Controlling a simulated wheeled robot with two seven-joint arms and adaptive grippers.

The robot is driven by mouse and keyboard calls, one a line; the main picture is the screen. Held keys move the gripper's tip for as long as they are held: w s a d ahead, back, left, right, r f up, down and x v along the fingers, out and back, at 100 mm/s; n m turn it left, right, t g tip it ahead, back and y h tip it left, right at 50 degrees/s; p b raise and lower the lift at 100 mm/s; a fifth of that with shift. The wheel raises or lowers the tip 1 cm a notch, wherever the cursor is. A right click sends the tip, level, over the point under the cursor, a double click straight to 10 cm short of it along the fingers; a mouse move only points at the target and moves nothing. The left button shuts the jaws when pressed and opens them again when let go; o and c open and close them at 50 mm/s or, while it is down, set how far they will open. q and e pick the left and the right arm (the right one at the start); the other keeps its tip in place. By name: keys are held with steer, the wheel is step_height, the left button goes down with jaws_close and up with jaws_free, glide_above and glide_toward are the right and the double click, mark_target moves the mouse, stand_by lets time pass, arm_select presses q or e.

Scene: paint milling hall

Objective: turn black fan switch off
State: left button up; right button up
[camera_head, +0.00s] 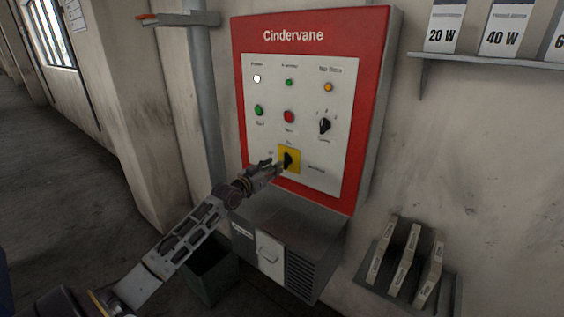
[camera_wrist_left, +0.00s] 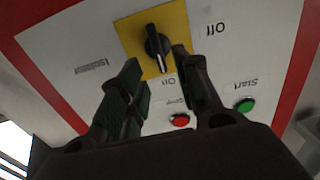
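The red-framed Cindervane panel (camera_head: 268,140) has two black rotary switches. One black switch (camera_head: 288,160) sits on a yellow plate (camera_head: 296,150) low on the panel; its handle looks roughly upright. The other black knob (camera_head: 325,125) is higher and to the right; its label is too small to read. My left gripper (camera_head: 276,165) is at the yellow plate. In the left wrist view, the left gripper (camera_wrist_left: 158,60) has its fingers apart, and the black switch (camera_wrist_left: 157,46) shows between and just beyond the fingertips. I cannot tell whether they touch it. My right gripper is not in view.
Green (camera_head: 259,110) and red (camera_head: 289,116) buttons sit above the yellow plate, with small lamps higher up. A grey vented box (camera_head: 300,262) is below the panel. A rack of binders (camera_head: 407,262) and a shelf (camera_head: 480,60) are on the right; a pipe (camera_head: 205,90) runs left.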

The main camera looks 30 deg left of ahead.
mark_target(284, 160)
arm_select(q)
steer(key=shift+w+d+p, duration=0.15)
steer(key=shift+w, duration=1.35)
steer(key=shift+w+d+p, duration=0.1)
steer(key=shift+w+p, duration=0.05)
steer(key=shift+w, duration=1.35)
jaws_close()
